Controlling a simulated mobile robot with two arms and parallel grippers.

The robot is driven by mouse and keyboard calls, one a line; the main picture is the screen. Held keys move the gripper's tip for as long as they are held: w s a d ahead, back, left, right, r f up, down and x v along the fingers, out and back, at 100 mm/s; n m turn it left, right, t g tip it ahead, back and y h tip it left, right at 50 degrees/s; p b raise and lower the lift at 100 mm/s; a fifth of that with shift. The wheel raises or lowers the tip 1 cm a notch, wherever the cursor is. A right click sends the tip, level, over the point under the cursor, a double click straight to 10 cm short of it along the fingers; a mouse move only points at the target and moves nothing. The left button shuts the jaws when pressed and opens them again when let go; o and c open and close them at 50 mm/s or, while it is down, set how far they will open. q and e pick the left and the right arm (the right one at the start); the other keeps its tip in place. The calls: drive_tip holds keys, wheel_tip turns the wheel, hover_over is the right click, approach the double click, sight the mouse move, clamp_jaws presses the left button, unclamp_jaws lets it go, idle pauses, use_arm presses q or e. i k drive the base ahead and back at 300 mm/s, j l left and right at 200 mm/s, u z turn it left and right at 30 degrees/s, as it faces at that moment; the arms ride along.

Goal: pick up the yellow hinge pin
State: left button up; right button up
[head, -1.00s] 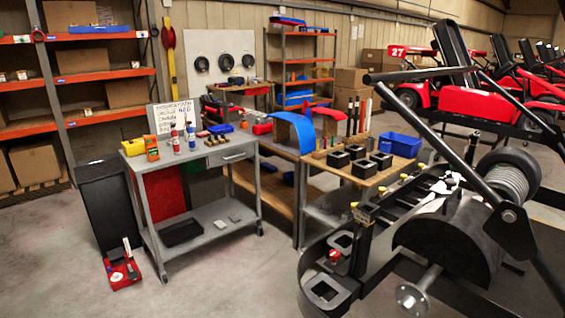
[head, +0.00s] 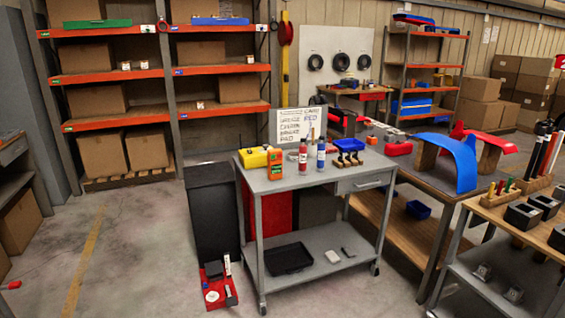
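No yellow hinge pin can be made out with certainty. Several small coloured pins (head: 501,187) stand in a wooden block on the wooden-topped bench (head: 480,212) at the right. They look green, red and perhaps yellow, too small to tell. Neither of my grippers is in view.
A grey cart (head: 285,178) in the middle carries a yellow case (head: 254,158), an orange box (head: 280,188), bottles and a sign. A black bin (head: 211,205) and a red tray (head: 220,290) stand left of it. Orange shelving (head: 105,122) lines the back. The floor at left is largely clear.

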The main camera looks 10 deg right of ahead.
sight(493, 185)
drive_tip(key=i+z, duration=0.5)
drive_tip(key=i, duration=0.15)
drive_tip(key=i+j+z, duration=0.2)
drive_tip(key=i+z, duration=0.3)
drive_tip(key=i+l+z, duration=0.15)
drive_tip(key=i+z, duration=0.6)
drive_tip(key=i+j+z, duration=0.1)
drive_tip(key=i+z, duration=0.25)
drive_tip(key=i+j, duration=0.15)
drive_tip(key=i, duration=0.15)
drive_tip(key=i+j, duration=0.15)
drive_tip(key=i, duration=0.15)
drive_tip(key=i+z, duration=0.05)
